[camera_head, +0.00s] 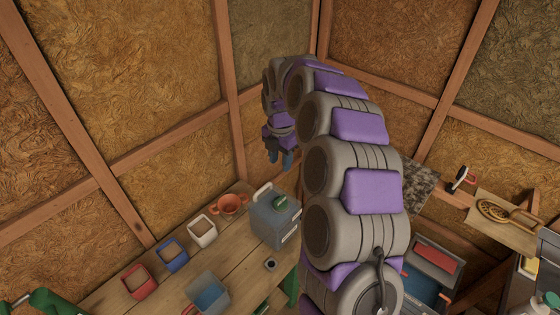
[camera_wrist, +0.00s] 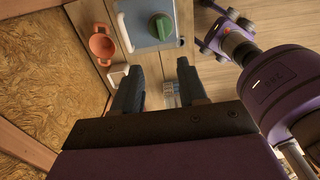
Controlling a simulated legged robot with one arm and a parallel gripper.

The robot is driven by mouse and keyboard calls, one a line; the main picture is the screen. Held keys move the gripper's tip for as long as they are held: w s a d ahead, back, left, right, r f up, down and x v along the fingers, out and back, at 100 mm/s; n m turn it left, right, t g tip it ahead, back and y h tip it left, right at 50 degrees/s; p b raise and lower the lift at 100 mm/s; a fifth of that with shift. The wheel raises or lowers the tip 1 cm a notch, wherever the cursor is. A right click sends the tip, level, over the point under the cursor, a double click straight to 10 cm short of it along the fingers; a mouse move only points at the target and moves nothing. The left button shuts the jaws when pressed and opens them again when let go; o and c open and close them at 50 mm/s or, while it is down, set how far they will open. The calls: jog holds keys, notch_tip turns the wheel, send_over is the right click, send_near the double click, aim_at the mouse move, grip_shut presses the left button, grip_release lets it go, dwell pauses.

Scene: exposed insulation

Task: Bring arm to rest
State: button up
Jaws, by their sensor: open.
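My arm, grey with purple pads, rises from the lower right in the head view and curls over at the top. My gripper (camera_head: 280,158) hangs from its far end, pointing down, above the back of the wooden workbench (camera_head: 112,298). In the wrist view my gripper (camera_wrist: 158,82) shows two dark fingers spread apart. They hold nothing that I can see.
An orange two-handled pot (camera_head: 232,204), a white box (camera_head: 202,232), a blue box (camera_head: 172,254) and a red box (camera_head: 139,281) line the bench along the wall. A blue-grey container (camera_head: 208,294) stands in front. Framed insulation walls (camera_head: 165,195) close in behind the arm.

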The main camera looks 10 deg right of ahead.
dwell(0.6)
jog(key=s+a+r+m+b, duration=0.25)
jog(key=s+m, duration=0.35)
jog(key=s, duration=0.6)
jog(key=s+d+f+m+g+b, duration=0.1)
jog(key=s+f+m+b, duration=0.2)
jog(key=s+m, duration=0.6)
jog(key=s+d+f+m+b, duration=0.1)
jog(key=s+f+m+b, duration=0.2)
jog(key=s+m, duration=0.7)
jog(key=s, duration=1.1)
jog(key=shift+s+d+g, duration=0.15)
jog(key=shift+d+g, duration=0.1)
jog(key=shift+g, duration=0.15)
jog(key=shift+f, duration=0.1)
